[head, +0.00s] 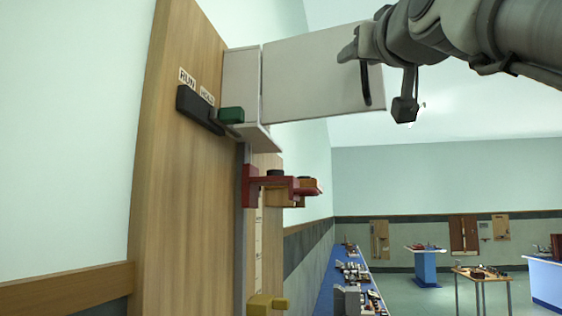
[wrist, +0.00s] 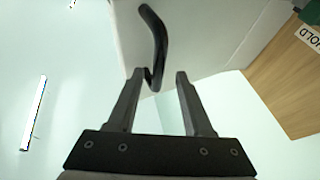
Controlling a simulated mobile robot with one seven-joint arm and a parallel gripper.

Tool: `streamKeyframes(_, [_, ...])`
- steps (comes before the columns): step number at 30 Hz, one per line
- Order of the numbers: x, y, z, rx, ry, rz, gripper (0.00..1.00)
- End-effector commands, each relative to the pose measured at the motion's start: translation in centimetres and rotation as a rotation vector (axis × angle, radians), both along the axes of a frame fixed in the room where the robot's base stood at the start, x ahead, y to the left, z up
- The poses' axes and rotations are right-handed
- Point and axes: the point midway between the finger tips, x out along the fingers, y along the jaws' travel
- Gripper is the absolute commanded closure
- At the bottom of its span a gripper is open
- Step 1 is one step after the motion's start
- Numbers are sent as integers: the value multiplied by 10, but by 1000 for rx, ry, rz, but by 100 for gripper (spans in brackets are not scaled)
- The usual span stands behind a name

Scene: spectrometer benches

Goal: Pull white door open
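The white door (head: 312,75) is a flat panel standing out to the right from a white cabinet (head: 240,85) on the wooden board; it appears swung open. Its black curved handle (head: 365,85) is near the free edge. The handle also shows in the wrist view (wrist: 160,38), with the door face (wrist: 195,35) behind it. My gripper (head: 347,52) is at the upper right of the door, by the handle. In the wrist view my gripper (wrist: 159,73) has its fingers apart. The handle's lower end lies close beside the left fingertip; I cannot tell whether they touch.
A green block (head: 230,114) sits at the cabinet's lower left, by a dark bar (head: 199,110) under RUN and HOLD labels. A red bracket (head: 275,187) and a yellow piece (head: 268,304) stick out lower down. Blue benches (head: 347,280) stand far off.

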Motion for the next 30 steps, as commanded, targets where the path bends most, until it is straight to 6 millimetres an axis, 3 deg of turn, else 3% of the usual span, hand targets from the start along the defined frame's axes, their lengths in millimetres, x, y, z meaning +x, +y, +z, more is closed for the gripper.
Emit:
streamKeyframes(12, [-1, 0, 0, -1, -3, 0, 55])
streamKeyframes(17, [-14, -1, -7, -1, -3, -2, 55])
streamKeyframes(30, [-109, -3, -47, 0, -5, -2, 55])
